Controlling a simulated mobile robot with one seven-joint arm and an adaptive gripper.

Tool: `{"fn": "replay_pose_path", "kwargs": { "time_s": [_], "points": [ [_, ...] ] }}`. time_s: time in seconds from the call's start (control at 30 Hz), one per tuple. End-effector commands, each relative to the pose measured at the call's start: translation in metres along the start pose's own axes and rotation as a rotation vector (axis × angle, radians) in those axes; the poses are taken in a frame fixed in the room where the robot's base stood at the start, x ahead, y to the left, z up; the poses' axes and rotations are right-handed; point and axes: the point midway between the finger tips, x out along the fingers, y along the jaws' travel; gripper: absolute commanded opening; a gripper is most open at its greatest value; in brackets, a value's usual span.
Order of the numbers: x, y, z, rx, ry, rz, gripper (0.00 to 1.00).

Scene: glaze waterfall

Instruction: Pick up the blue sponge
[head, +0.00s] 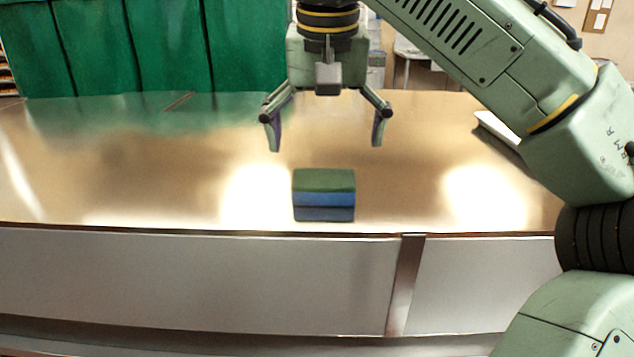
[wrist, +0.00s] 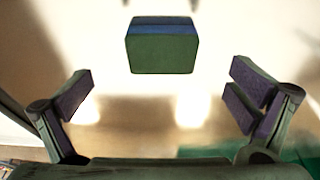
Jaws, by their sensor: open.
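The blue sponge (head: 324,199) has a green top layer over a blue body. It lies on the shiny table near its front edge in the head view. In the wrist view the sponge (wrist: 162,52) is at the top middle, green face with a blue strip along its far side. My gripper (head: 325,146) is open and empty above the table, pointing down, higher and farther back than the sponge. In the wrist view my gripper's fingers (wrist: 162,97) are spread wide on either side, and the sponge lies beyond them, untouched.
The reflective table (head: 130,165) is clear around the sponge. Its front edge is close to the sponge. A green curtain (head: 150,45) hangs behind on the left. A flat pale item (head: 497,128) lies at the right, partly behind my arm.

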Motion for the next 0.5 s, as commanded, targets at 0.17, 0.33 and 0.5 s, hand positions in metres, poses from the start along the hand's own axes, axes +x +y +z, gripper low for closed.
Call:
{"fn": "replay_pose_path", "kwargs": {
  "time_s": [0.17, 0.33, 0.5],
  "points": [
    [0.025, -0.001, -0.001, -0.004, 0.001, -0.003, 1.0],
    [0.035, -0.002, -0.003, -0.004, 0.002, -0.003, 1.0],
    [0.058, -0.004, -0.008, -0.006, 0.001, -0.006, 1.0]
  ]
}}
